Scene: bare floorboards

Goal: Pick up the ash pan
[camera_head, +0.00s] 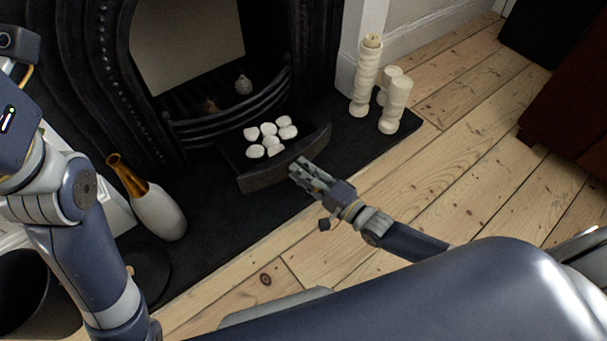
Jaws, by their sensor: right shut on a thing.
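The ash pan (264,178) is a dark, curved-front tray holding several white stones (270,139). It sits on the dark hearth, just in front of the fireplace grate. My right gripper (300,171) is at the right part of the pan's front wall and is shut on it. The fingertips overlap the front edge, so the exact contact is hard to see. My left arm comes in at the left side, and its gripper is out of the picture.
The black fireplace grate (230,116) stands behind the pan. White candles (395,106) stand on the hearth (225,230) to the right. Bare floorboards (470,165) lie open at the right.

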